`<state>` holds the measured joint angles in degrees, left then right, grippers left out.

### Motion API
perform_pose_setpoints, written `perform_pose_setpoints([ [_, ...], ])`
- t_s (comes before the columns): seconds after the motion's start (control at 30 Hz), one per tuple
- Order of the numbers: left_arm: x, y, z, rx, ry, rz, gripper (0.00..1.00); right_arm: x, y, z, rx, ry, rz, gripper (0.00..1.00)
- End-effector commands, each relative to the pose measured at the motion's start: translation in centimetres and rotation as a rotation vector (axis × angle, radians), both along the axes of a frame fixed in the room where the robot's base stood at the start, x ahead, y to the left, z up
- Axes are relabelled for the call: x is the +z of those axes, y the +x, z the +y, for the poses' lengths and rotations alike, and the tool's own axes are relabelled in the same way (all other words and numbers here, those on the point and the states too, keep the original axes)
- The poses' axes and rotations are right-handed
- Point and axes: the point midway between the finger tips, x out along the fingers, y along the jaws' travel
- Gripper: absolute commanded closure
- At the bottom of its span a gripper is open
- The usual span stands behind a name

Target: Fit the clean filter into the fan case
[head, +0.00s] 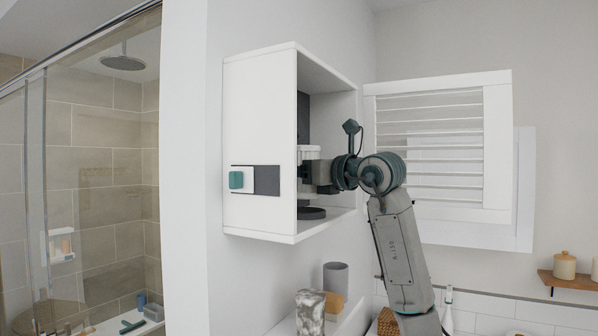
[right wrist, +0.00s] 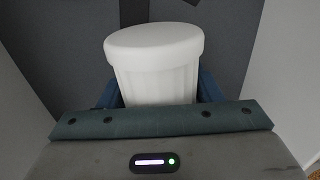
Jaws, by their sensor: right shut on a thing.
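The fan case (head: 258,110) is a white box on the wall, open on its right side. Its louvred cover (head: 430,140) stands swung out at the right. My right gripper (head: 312,174) reaches into the case and is shut on the clean filter (head: 308,153), a white ribbed cylinder with a wider rim. In the right wrist view the filter (right wrist: 155,65) stands upright between the blue fingers (right wrist: 160,98), which it partly hides. A dark round piece (head: 312,213) lies on the case floor below the gripper. I cannot tell whether the filter touches any seat. My left gripper is out of view.
A teal button (head: 236,180) is on the case's side panel. Below, a shelf holds a grey cup (head: 336,277) and a patterned one (head: 310,312). A glass shower screen (head: 95,170) is at left. A wooden shelf (head: 570,280) with jars is at right.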

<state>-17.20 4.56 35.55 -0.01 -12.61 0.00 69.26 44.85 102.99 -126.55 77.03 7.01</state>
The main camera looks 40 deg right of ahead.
Motion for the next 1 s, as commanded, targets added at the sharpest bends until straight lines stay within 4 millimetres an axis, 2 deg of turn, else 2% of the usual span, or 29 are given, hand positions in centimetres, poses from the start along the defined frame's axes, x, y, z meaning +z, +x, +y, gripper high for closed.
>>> perform_pose_setpoints([
  [1.0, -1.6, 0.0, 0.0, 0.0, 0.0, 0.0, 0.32, -2.1, 0.0, 0.0, 0.0, 0.0, 0.0, 0.65],
])
